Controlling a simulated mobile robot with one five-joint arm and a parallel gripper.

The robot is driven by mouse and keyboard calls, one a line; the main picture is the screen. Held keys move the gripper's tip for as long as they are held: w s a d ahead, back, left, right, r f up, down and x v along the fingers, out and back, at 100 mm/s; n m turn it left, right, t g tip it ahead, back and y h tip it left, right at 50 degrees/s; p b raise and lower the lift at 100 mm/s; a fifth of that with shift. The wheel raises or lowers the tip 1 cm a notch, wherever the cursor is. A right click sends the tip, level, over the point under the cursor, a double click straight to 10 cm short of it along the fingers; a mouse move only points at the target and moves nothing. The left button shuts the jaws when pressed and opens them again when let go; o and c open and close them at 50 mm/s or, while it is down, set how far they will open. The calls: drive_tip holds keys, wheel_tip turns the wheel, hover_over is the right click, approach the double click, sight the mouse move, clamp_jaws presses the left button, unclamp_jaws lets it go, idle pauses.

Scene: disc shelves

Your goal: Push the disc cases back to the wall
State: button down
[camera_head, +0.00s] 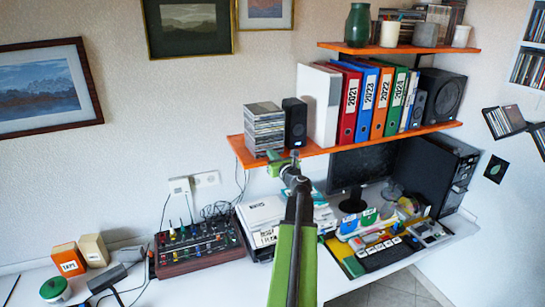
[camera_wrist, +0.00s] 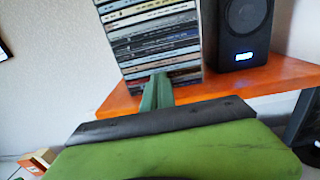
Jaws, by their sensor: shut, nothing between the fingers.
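A stack of several disc cases (camera_head: 264,128) stands at the left end of the orange lower shelf (camera_head: 340,145). In the wrist view the stack (camera_wrist: 152,35) rises straight ahead, its spines towards me. My gripper (camera_head: 272,157) is at the front edge of the shelf, by the foot of the stack. In the wrist view its green fingers (camera_wrist: 158,80) are shut together and empty, pointing at the lowest cases. They cover part of the stack's foot; whether they touch it I cannot tell. The wall (camera_head: 200,120) behind the stack shows plain; the gap to it is hidden.
A small black speaker (camera_head: 294,122) stands close right of the stack, also in the wrist view (camera_wrist: 238,32). A white box (camera_head: 318,105) and coloured binders (camera_head: 365,102) follow to the right. Below are a printer (camera_head: 262,222) and a mixer (camera_head: 197,247). Left of the shelf is open.

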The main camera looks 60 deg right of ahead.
sight(266, 148)
drive_tip(key=x, duration=0.6)
drive_tip(key=shift+d, duration=0.1)
drive_tip(key=shift+s, duration=0.1)
